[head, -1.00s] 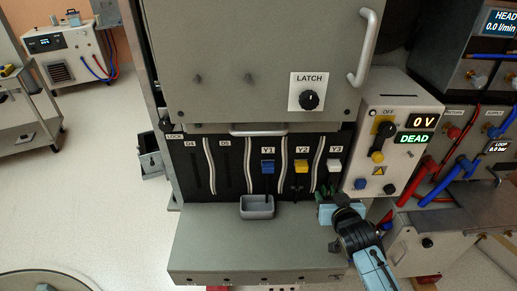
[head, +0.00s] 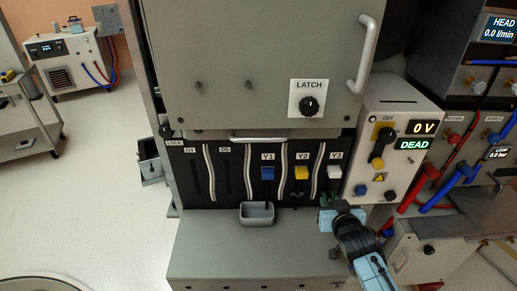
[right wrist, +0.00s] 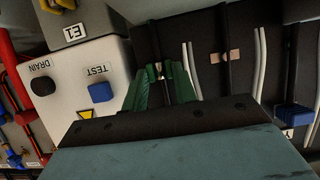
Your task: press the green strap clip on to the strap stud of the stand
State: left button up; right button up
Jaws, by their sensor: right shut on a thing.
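My right gripper (head: 332,204) is at the bottom of the Y3 slot, just below the white Y3 block (head: 335,171). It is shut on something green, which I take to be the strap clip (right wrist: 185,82). In the right wrist view green shapes flank a small brass-coloured part (right wrist: 159,70) in the Y3 slot. That part may be the strap stud; I cannot tell whether the clip is seated on it. My left gripper is not in view.
A white control box (head: 395,150) reading 0 V and DEAD stands close to the right of my gripper. A grey cup (head: 257,222) sits on the ledge (head: 235,255) to the left. Blue Y1 (head: 267,173) and yellow Y2 (head: 301,173) blocks are beside Y3. The ledge is otherwise clear.

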jog(key=shift+s+a+p, duration=0.1)
jog(key=shift+s+p, duration=1.3)
jog(key=shift+s, duration=0.9)
jog(key=shift+s+p, duration=0.3)
jog(key=shift+s, duration=0.4)
